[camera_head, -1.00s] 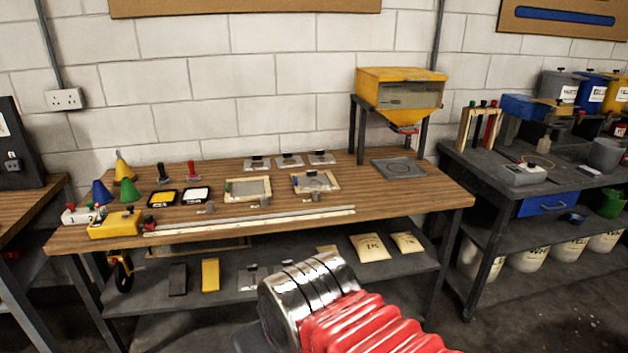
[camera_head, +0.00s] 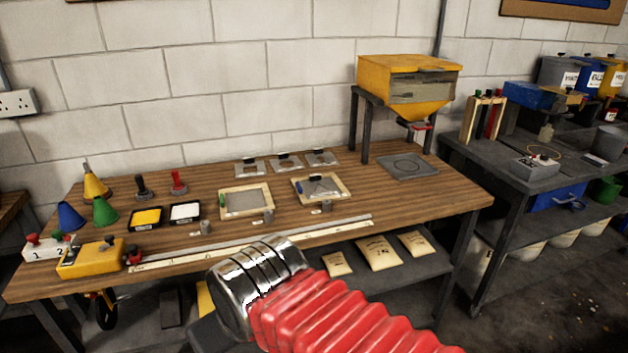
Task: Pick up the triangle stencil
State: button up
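Three small light plates with dark knobs lie in a row at the back of the wooden bench: a left plate (camera_head: 250,168), a middle plate (camera_head: 285,163) and a right plate (camera_head: 322,158). They look like stencils, but their cut-outs are too small to tell surely which is the triangle. My arm, with a chrome cylinder and red bellows, crosses the lower middle of the view in front of the bench. My gripper's fingers do not show.
Two framed screens (camera_head: 246,203) (camera_head: 340,188) lie in front of the plates. A yellow hopper (camera_head: 408,82) stands on dark legs at the right. Cones (camera_head: 105,211), ink pads (camera_head: 147,219) and a yellow box (camera_head: 90,258) fill the left. A long ruler (camera_head: 250,243) lies along the front.

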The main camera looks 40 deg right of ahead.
aim_at(308, 187)
jog(key=z, duration=0.3)
jog(key=i, duration=0.65)
jog(key=z, duration=0.7)
jog(key=i, duration=0.35)
jog(key=z, duration=0.2)
